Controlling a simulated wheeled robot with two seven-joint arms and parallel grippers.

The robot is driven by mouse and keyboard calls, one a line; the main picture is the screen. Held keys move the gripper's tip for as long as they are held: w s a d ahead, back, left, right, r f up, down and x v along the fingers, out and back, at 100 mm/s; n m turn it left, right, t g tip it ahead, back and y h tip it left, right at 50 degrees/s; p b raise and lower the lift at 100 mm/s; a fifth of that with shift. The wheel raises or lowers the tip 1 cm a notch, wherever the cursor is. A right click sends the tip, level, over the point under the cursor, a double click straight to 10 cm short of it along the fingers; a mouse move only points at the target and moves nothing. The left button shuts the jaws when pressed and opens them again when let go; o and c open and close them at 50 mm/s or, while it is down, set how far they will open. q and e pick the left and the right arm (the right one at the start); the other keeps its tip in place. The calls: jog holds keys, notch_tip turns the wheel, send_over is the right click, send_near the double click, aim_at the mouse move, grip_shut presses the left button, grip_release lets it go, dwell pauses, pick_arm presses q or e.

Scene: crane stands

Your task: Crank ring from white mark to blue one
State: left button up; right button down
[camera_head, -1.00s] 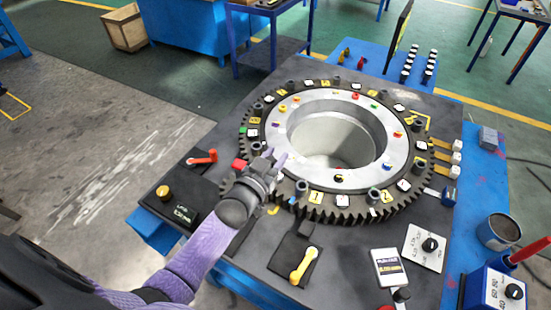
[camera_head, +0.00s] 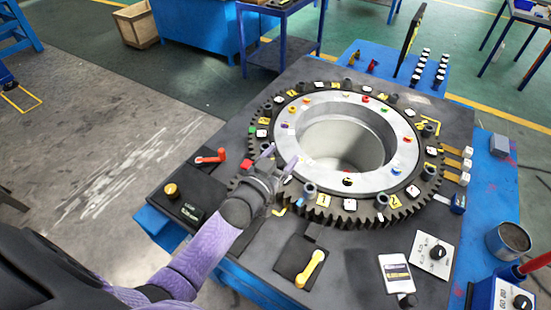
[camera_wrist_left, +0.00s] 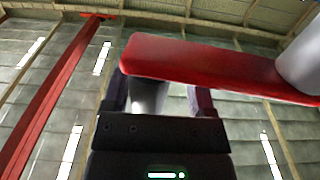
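The toothed dark ring (camera_head: 374,214) lies flat on the bench around a silver inner ring (camera_head: 292,150). The ring carries upright grey posts and yellow and white numbered tiles. Small coloured marks sit on the inner ring, with a blue one (camera_head: 395,170) at its right. In the left wrist view, a grey post (camera_wrist_left: 148,95) stands between the fingers, with a gap at the right finger. My right gripper is out of view.
A red bar (camera_wrist_left: 215,68) crosses close above the fingers in the wrist view. On the bench are an orange-red lever (camera_head: 210,157), a yellow lever (camera_head: 310,268), a white card (camera_head: 396,273) and a dial plate (camera_head: 432,252). A grey cup (camera_head: 508,240) stands at the right.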

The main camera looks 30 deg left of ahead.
pick_arm(q)
jog(key=s+p, duration=0.1)
jog(key=s, duration=0.8)
jog(key=shift+s+a, duration=0.35)
jog(key=shift+a, duration=0.05)
